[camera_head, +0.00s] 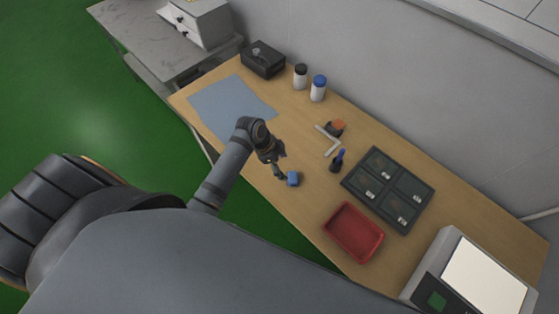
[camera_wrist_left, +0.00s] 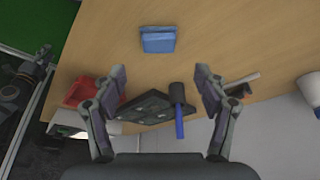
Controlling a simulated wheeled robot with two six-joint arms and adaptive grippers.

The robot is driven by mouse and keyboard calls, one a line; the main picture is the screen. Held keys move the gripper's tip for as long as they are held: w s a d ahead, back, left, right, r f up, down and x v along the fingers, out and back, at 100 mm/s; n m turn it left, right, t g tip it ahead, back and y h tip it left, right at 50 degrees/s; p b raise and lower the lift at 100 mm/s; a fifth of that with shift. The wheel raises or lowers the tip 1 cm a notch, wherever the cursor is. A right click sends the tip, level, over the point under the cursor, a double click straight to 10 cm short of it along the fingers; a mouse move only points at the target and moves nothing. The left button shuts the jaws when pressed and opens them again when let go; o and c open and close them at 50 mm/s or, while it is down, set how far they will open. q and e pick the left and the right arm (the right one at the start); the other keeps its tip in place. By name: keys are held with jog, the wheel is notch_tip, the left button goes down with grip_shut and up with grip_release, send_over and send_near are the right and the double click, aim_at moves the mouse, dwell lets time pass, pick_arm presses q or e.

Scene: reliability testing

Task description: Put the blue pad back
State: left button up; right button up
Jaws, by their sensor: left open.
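A small blue block-like pad (camera_head: 293,179) sits on the wooden table near its front edge. In the left wrist view the blue pad (camera_wrist_left: 158,42) lies on the wood, beyond the fingertips and centred between them. My left gripper (camera_head: 280,172) is just left of the pad in the head view. Its two fingers stand wide apart in the left wrist view (camera_wrist_left: 161,74), with nothing between them. I cannot tell the exact height of the fingertips above the table.
A dark tray with compartments (camera_head: 373,206) and a red tray (camera_head: 333,232) lie to the right. A blue-grey mat (camera_head: 225,104) lies left.

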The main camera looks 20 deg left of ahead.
pick_arm(q)
jog(key=shift+v, duration=1.7)
jog(key=s+a+r+n+t+y, duration=0.1)
jog(key=s+a+r+n+y, duration=0.2)
jog(key=s+n, duration=0.3)
jog(key=s+a+r+n+t+y, duration=0.1)
jog(key=s+a+r+n+y, duration=0.15)
jog(key=s+n, duration=0.35)
jog(key=s+a+f+g+b, duration=0.1)
jog(key=a+f+g+b, duration=0.15)
jog(key=f, duration=2.35)
jog(key=s+a+f, duration=0.2)
jog(key=s+f, duration=1.6)
jog(key=s, duration=0.1)
jog(key=shift+s+f+n, duration=0.2)
jog(key=shift+s+n, duration=0.05)
jog(key=shift+n, duration=0.05)
